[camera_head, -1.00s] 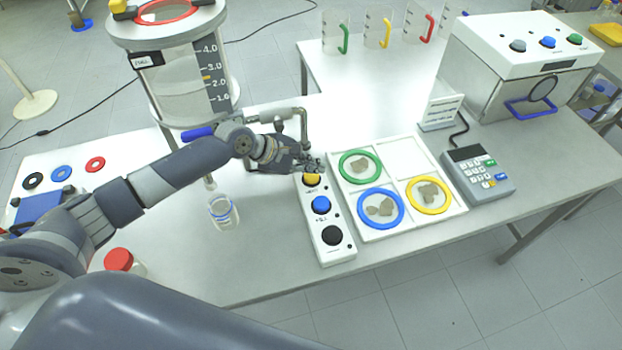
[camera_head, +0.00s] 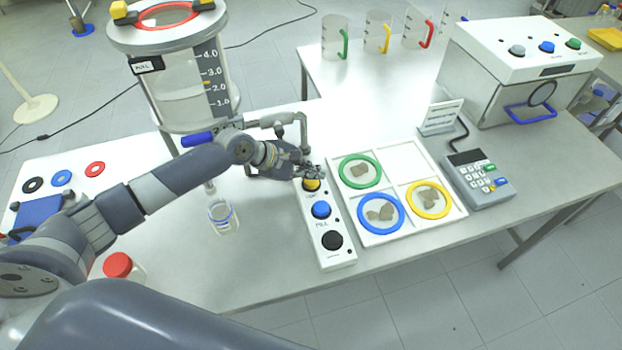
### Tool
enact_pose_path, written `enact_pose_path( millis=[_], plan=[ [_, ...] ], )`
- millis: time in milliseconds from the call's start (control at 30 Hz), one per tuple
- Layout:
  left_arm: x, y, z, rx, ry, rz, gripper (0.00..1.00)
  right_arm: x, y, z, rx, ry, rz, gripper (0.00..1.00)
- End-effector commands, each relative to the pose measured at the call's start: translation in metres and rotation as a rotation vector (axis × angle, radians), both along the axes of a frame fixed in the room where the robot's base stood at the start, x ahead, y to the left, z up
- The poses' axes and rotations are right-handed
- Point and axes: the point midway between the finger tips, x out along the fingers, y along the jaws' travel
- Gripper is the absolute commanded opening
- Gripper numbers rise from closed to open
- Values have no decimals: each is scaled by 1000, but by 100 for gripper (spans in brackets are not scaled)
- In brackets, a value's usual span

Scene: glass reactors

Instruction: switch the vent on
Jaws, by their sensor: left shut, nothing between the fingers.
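A white control box (camera_head: 346,260) stands on the table with a yellow button (camera_head: 311,186) at its far end, a blue button (camera_head: 321,209) in the middle and a black button (camera_head: 332,240) at the near end. Their small labels are too small to read surely. My left gripper (camera_head: 313,173) is shut and empty, its fingertips right at the yellow button and partly covering it. I cannot tell whether they touch or press it. The glass reactor (camera_head: 185,95) stands behind my left arm. My right gripper is not in view.
A white tray (camera_head: 398,236) with green, blue and yellow rings lies right of the box. A keypad device (camera_head: 478,178) and a white machine (camera_head: 515,70) stand further right. A small flask (camera_head: 222,215) and a red-capped jar (camera_head: 118,265) stand on the left.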

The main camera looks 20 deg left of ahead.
Motion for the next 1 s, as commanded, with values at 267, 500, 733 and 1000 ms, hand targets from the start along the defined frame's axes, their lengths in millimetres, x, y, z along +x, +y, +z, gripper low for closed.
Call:
enact_pose_path(
  millis=[267,500,733,1000],
  plan=[
    [0,0,0,0,0,0,0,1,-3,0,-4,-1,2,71],
    [0,0,-2,0,1,1,0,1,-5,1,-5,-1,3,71],
    [0,0,-9,0,1,1,0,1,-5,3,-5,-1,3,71],
    [0,0,-9,0,0,0,0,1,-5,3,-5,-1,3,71]
  ],
)
